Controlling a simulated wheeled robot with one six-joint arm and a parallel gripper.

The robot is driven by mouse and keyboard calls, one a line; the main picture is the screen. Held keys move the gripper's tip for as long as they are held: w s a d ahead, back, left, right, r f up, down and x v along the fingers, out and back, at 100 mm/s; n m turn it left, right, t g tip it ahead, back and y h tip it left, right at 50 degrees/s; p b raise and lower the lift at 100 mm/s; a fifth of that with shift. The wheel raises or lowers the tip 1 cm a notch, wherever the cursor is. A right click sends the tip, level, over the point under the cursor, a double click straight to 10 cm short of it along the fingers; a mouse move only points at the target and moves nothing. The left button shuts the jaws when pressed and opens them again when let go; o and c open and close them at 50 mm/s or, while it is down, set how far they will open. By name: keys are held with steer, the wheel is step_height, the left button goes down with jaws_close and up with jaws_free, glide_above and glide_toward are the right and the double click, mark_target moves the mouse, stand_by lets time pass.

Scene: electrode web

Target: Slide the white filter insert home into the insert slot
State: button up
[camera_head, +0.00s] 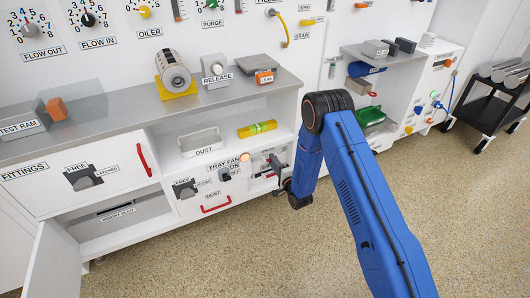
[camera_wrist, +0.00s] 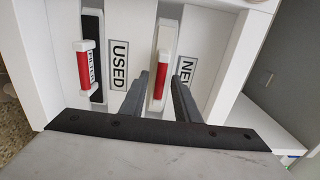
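The white filter insert (camera_wrist: 167,38) stands beside the NEW label in the wrist view. It has a red handle grip (camera_wrist: 160,82). My gripper (camera_wrist: 160,80) is open, with one finger on each side of that handle. A gap shows between the fingers, and whether either one touches is unclear. A dark filter insert (camera_wrist: 93,28) with a red grip stands to the left, beside the USED label. In the head view the insert slot (camera_head: 117,213) is a dark opening in the lower left cabinet. The white insert cannot be made out in the head view.
The cabinet door (camera_head: 55,262) stands open at lower left, before the slot. A red drawer handle (camera_head: 216,204) and red bar (camera_head: 144,160) stick out nearby. A black cart (camera_head: 490,105) stands far right. The speckled floor (camera_head: 230,260) in front is clear.

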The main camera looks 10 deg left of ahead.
steer(key=shift+c, duration=0.2)
jaws_close()
steer(key=shift+s+d, duration=0.4)
steer(key=shift+s, duration=0.2)
stand_by(0.5)
steer(key=v, duration=1.1)
steer(key=shift+s+d, duration=0.2)
stand_by(1.7)
